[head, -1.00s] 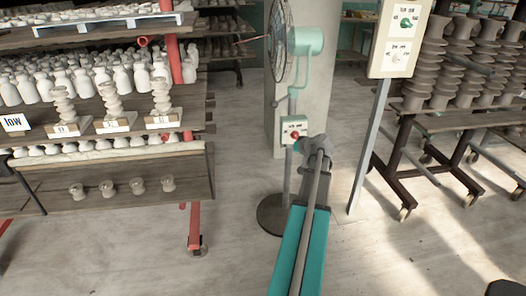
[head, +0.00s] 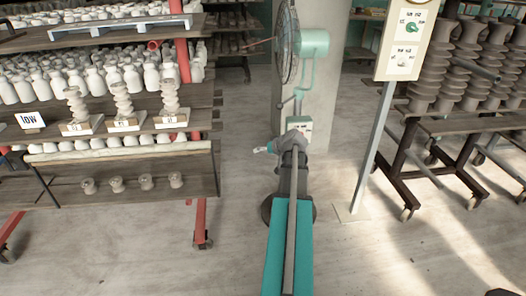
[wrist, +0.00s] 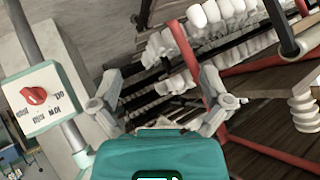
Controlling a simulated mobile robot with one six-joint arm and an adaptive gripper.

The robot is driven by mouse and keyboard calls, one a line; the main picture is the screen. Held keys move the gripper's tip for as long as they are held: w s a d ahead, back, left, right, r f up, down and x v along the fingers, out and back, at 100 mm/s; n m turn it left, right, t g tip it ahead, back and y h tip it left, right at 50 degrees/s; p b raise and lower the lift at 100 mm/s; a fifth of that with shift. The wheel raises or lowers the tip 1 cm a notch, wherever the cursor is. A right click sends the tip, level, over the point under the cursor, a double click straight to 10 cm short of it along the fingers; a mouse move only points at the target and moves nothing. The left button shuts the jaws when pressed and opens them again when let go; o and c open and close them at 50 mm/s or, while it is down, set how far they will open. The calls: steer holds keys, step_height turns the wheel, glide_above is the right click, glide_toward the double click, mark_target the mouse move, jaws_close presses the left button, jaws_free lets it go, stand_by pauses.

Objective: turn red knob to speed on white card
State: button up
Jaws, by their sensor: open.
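The red knob (wrist: 35,96) sits on the pale face of a green-edged control box (wrist: 58,107) at the left of the wrist view. Small labels around it appear upside down; I cannot tell which one it points at. In the head view my arm hides the knob, and only part of the box (head: 305,123) shows on the fan's post. The white card (head: 30,119) reading "low" is on the left rack. My gripper (wrist: 162,90) is open and empty, to the right of the box in the wrist view; it points left in the head view (head: 264,148).
A green fan (head: 312,43) stands on the post before a pillar. Racks of pottery (head: 115,80) stand left, with insulators (head: 460,65) right. Some floor is clear.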

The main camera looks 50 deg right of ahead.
steer(key=shift+w+a, duration=0.3)
steer(key=shift+a, duration=0.2)
stand_by(0.4)
steer(key=w+a+f+n+g+y, duration=0.1)
steer(key=w+a+g, duration=0.15)
steer(key=a, duration=0.75)
steer(key=w+a+f+n+g+y, duration=0.1)
steer(key=w+a+f+n, duration=0.15)
steer(key=a, duration=0.65)
steer(key=w+a+f+n+g+y, duration=0.15)
steer(key=w+a, duration=0.25)
steer(key=a, duration=0.6)
steer(key=s+a+f+n+g+h, duration=0.1)
steer(key=s+a+g, duration=0.25)
steer(key=a, duration=1.05)
steer(key=s+a+f+n+g+h, duration=0.15)
steer(key=s+a, duration=0.25)
steer(key=a, duration=0.9)
step_height(320, 180, up, 23)
steer(key=p, duration=2.2)
steer(key=shift+f, duration=0.2)
